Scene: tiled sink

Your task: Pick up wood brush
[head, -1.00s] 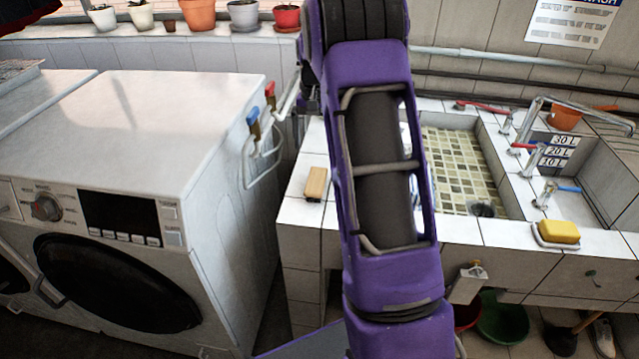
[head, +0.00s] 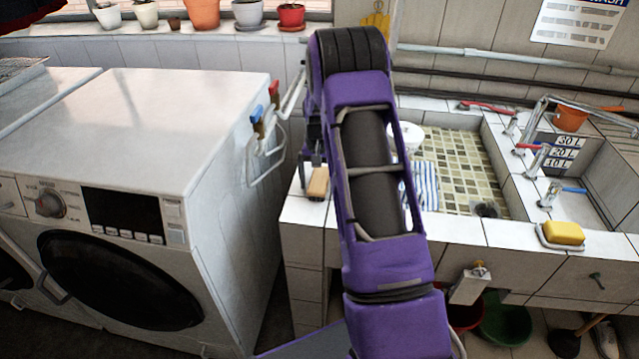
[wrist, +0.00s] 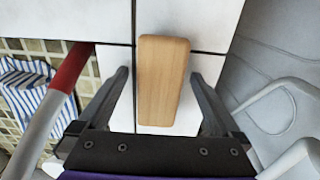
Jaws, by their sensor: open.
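The wood brush (head: 318,183) lies on the white tiled ledge at the left end of the sink, near the washing machine. In the wrist view the brush (wrist: 162,80) shows as a plain light wooden block with rounded corners, its long side running away from me. My gripper (wrist: 162,100) is open, with one finger on each side of the near part of the brush. I cannot tell how high the fingers are above the tiles. In the head view my gripper (head: 312,172) is at the brush, partly hidden by my purple arm.
A red-ended bar (wrist: 62,88) and a striped cloth (wrist: 28,95) are left in the wrist view. A yellow sponge (head: 563,232) lies further right.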

